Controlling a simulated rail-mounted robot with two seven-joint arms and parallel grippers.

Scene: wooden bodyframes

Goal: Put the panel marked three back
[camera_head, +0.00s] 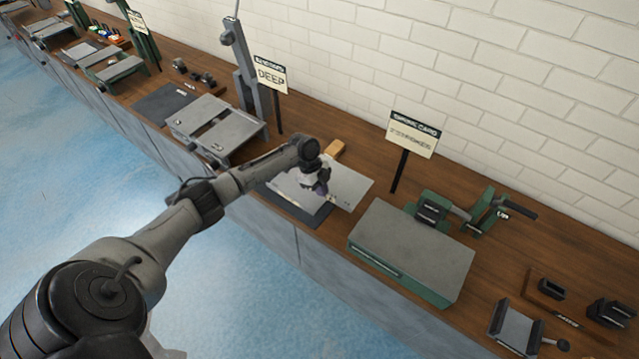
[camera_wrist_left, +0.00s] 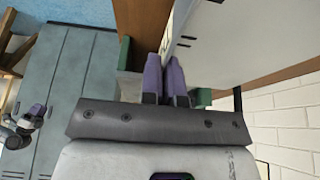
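A pale grey panel (camera_head: 350,187) is at the dark mat (camera_head: 313,217) on the wooden bench, in the middle of the head view. It fills the upper right of the left wrist view (camera_wrist_left: 235,40), with small dark slots; I cannot read a number on it. My left gripper (camera_head: 322,186) is over the panel. Its purple fingers (camera_wrist_left: 166,82) are close together on the panel's edge.
A "DEEP" sign (camera_head: 271,76) and a grey-topped frame (camera_head: 215,128) stand to the left. To the right are another sign (camera_head: 413,135), a green grey-topped box (camera_head: 412,250) and green fixtures (camera_head: 488,212). A brick wall (camera_head: 500,70) is behind.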

